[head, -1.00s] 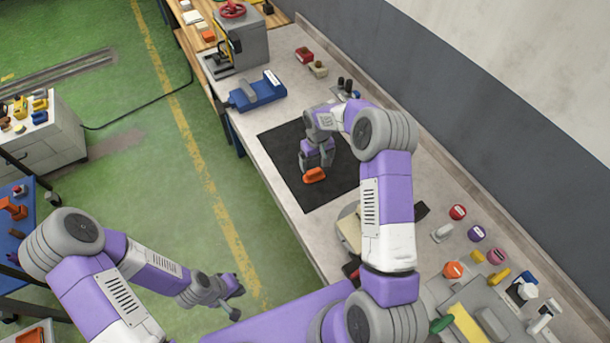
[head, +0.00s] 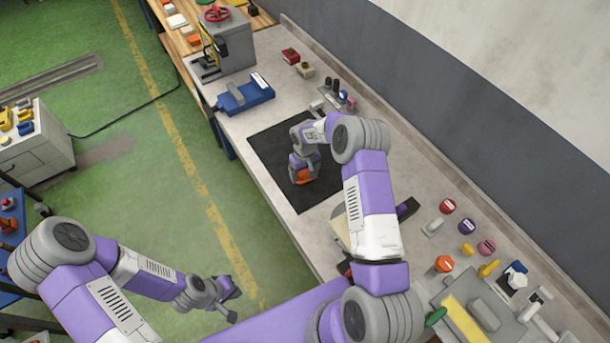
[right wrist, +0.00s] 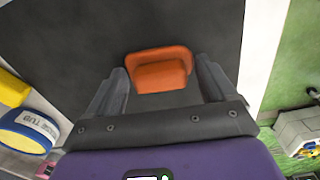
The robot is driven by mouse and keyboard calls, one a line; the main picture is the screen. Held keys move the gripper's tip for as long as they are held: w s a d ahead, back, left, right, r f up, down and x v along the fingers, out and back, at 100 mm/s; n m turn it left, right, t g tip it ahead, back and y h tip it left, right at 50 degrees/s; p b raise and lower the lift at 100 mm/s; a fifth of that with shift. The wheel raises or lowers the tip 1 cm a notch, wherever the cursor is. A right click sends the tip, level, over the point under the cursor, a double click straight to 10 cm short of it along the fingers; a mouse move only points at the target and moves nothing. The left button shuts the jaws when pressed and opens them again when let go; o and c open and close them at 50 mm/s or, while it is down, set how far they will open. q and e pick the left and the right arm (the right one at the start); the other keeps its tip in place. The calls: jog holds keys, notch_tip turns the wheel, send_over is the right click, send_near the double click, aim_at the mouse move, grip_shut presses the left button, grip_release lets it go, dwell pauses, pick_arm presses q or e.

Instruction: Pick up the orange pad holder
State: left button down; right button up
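The orange pad holder (head: 304,176) lies on the black mat (head: 272,147) on the bench. In the right wrist view the holder (right wrist: 160,70) shows between and a little beyond the fingertips. My right gripper (right wrist: 163,80) is open, one finger to each side of the holder, with gaps visible between the fingers and it. In the head view my right gripper (head: 303,178) is above the holder and hides part of it. My left gripper (head: 230,300) hangs over the green floor, far from the bench; its fingers look spread and empty.
A blue vise-like block (head: 246,95) and a grey machine with a red wheel (head: 228,45) stand beyond the mat. Several coloured knobs and small parts, among them a red one (head: 447,206), lie on the near right bench. A grey wall runs along the right.

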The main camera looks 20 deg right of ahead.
aim_at(305, 172)
notch_tip(305, 172, up, 10)
jog(key=shift+r+b, duration=0.1)
jog(key=shift+b, duration=0.45)
jog(key=o, duration=0.3)
jog(key=shift+c, duration=1)
